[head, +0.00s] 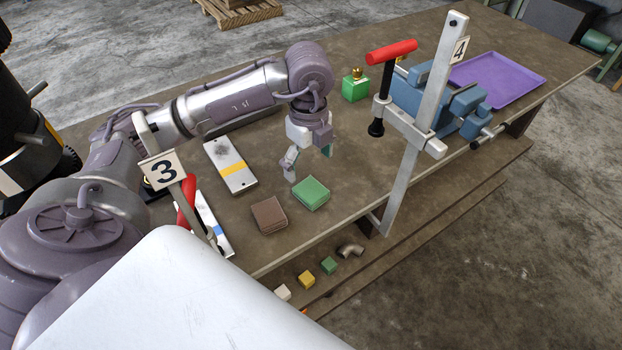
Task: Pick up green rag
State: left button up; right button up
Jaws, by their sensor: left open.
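The green rag (311,194) is a small folded square lying flat on the brown workbench, right beside a brown rag (269,215). My left gripper (308,166) is open, with its fingers pointing down. It is just behind and above the green rag, and I see nothing between its fingers. One finger shows near the rag's left back corner; whether it touches the rag I cannot tell. My right gripper does not show.
A clamp with a red handle and a blue vise (410,92) stand to the right, with a purple tray (497,80) behind. A green container (355,86) stands behind the gripper. A metal plate (230,166) lies to the left. Small blocks sit on the lower shelf.

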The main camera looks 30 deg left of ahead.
pick_arm(q)
jog(key=b, duration=0.2)
send_over(311, 189)
jog(key=f, duration=0.4)
jog(key=shift+s+d+f, duration=0.1)
jog(key=shift+s, duration=0.2)
jog(key=shift+w+f+b, duration=0.2)
jog(key=shift+f+b, duration=0.25)
jog(key=shift+f, duration=0.45)
notch_tip(311, 189, down, 4)
jog(key=b, duration=0.2)
jog(key=shift+r+b, duration=0.2)
jog(key=shift+b, duration=0.1)
jog(key=shift+w+f, duration=0.1)
jog(key=c, duration=1.1)
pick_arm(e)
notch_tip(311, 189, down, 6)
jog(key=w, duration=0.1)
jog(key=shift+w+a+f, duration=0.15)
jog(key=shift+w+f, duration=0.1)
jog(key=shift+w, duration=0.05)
